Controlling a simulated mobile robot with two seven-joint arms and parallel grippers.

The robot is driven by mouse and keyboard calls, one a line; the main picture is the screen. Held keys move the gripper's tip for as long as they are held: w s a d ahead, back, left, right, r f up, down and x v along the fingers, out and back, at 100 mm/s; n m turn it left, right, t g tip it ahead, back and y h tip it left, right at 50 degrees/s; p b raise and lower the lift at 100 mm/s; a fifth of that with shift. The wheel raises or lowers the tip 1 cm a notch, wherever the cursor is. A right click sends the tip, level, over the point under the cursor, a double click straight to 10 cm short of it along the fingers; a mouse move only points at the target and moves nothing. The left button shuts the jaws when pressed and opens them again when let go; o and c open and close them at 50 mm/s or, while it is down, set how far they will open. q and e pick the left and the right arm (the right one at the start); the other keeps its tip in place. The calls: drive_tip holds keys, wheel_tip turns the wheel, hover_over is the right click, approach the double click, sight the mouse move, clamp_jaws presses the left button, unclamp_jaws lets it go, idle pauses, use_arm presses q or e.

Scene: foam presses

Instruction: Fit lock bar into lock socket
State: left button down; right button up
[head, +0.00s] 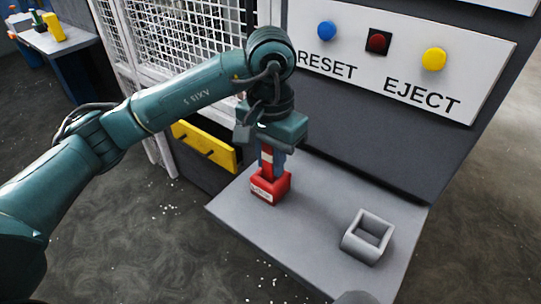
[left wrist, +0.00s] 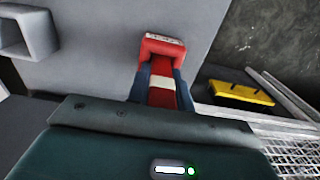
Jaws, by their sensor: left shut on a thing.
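The lock bar (head: 269,188) is red with a white band and a wider, labelled red block at its lower end. My left gripper (head: 271,164) points down and is shut on the bar's narrow part. In the left wrist view, the lock bar (left wrist: 162,48) sits between the blue fingers of the gripper (left wrist: 161,88). The bar is upright over the left part of the grey shelf; I cannot tell whether it touches it. The lock socket (head: 359,247), a grey square hollow frame, is empty on the shelf to the right. It also shows in the left wrist view (left wrist: 41,33), partly cut off.
The grey shelf (head: 315,225) is clear between bar and socket. Behind it rises a panel (head: 400,55) with blue, dark red and yellow buttons. A yellow drawer-like part (head: 205,147) and white mesh fence (head: 180,40) stand left. A table (head: 50,40) is far left.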

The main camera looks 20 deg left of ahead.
use_arm(q)
drive_tip(key=shift+f, duration=0.15)
drive_tip(key=c, duration=1.3)
unclamp_jaws()
drive_tip(key=shift+o, duration=0.2)
drive_tip(key=shift+r, duration=0.35)
wheel_tip(320, 180, up, 12)
drive_tip(key=shift+f, duration=0.15)
